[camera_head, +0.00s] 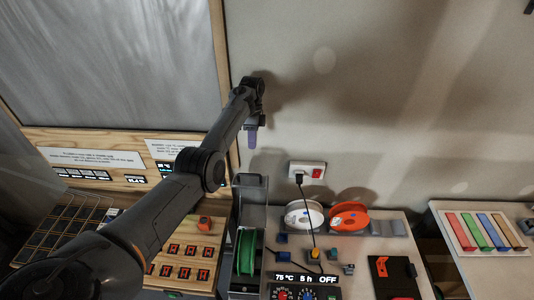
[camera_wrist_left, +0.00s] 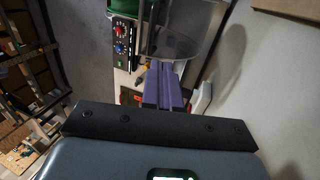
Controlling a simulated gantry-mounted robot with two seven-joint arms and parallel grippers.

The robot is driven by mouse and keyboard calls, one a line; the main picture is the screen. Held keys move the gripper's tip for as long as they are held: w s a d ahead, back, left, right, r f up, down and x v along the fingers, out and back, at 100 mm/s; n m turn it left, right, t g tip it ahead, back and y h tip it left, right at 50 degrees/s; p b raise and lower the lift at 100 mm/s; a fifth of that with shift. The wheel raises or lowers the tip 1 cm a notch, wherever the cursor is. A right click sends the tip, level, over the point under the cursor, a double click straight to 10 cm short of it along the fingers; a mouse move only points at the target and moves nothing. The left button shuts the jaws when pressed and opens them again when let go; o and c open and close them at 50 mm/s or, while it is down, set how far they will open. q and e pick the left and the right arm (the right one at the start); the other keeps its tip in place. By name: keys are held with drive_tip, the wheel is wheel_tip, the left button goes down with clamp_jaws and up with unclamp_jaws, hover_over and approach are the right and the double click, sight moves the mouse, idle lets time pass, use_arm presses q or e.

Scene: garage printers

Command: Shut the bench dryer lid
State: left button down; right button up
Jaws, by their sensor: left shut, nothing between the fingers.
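The bench dryer (camera_head: 303,278) is at the bottom of the head view, with a lit display reading 75 °C, 5 h, OFF and red and blue knobs. A green spool (camera_head: 246,252) sits in its bay. A grey frame, seemingly the dryer lid (camera_head: 250,186), stands raised behind the spool. In the left wrist view the dryer's knob panel (camera_wrist_left: 121,42) shows beside a clear curved part, perhaps the lid. My left gripper (camera_head: 252,138) is above and behind the raised frame, near the wall; its purple fingers (camera_wrist_left: 162,82) are shut and empty. My right gripper is not in view.
White and orange spools (camera_head: 350,218) stand right of the dryer, below a wall socket (camera_head: 307,171) with a plugged cable. Small parts and a black-and-red pad (camera_head: 395,275) lie on the bench. A wooden panel with a large window (camera_head: 110,60) is at left.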

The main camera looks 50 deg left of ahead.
use_arm(q)
drive_tip(key=p, duration=0.3)
hover_over(254, 178)
drive_tip(key=f, duration=0.8)
drive_tip(key=shift+a+f, duration=0.2)
drive_tip(key=shift+s+d+f, duration=0.1)
drive_tip(key=shift+f, duration=0.35)
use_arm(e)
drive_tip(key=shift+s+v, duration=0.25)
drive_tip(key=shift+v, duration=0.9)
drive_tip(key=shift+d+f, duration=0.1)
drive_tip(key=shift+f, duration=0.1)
